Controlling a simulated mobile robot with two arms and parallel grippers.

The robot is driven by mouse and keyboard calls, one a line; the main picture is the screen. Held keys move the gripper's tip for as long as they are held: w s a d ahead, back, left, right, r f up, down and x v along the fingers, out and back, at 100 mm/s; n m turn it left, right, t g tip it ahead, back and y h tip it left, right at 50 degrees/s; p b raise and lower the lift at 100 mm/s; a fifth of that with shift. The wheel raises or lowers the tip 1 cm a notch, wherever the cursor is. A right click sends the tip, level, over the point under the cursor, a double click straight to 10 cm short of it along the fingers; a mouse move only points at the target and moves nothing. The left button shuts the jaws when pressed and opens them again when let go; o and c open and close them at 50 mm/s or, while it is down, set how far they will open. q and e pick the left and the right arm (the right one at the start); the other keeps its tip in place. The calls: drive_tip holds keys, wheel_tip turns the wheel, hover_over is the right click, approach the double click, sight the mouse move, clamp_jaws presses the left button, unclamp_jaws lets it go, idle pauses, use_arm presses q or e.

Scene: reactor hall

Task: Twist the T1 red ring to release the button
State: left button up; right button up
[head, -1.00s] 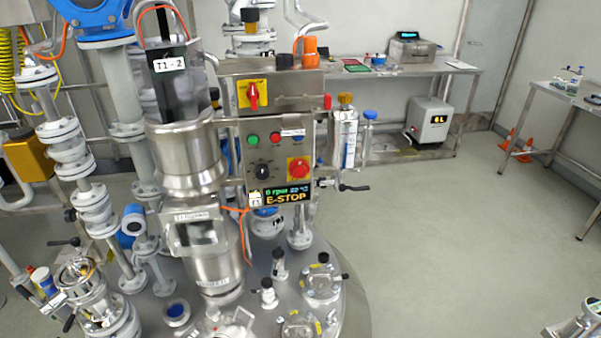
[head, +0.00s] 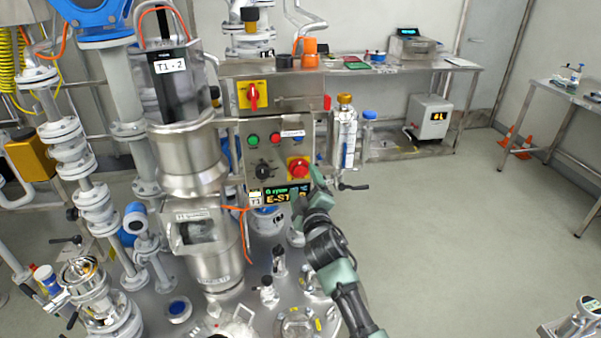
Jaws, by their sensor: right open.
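The red emergency-stop button (head: 298,168) sits on a yellow plate at the lower right of the T1 control box (head: 273,210). Its red ring cannot be told apart from the button at this size. The display (head: 275,196) below it shows green text and an orange "E-ST", its right end covered by my gripper. My right gripper (head: 316,182) is open, just below and right of the red button; contact with it is not visible. My left gripper is not in view.
A red rotary switch (head: 253,95) on yellow, a black knob (head: 263,170) and a green button (head: 253,140) share the panel. An orange cable (head: 246,235) hangs below. Bottles (head: 344,135) stand right of the box.

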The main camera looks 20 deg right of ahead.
sight(300, 173)
drive_tip(key=shift+x, duration=2.75)
drive_tip(key=shift+f, duration=0.1)
drive_tip(key=c, duration=1.4)
drive_tip(key=shift+o, duration=0.2)
drive_tip(key=shift+m, duration=0.3)
drive_tip(key=m, duration=0.3)
drive_tip(key=shift+b, duration=0.3)
drive_tip(key=shift+m, duration=2.6)
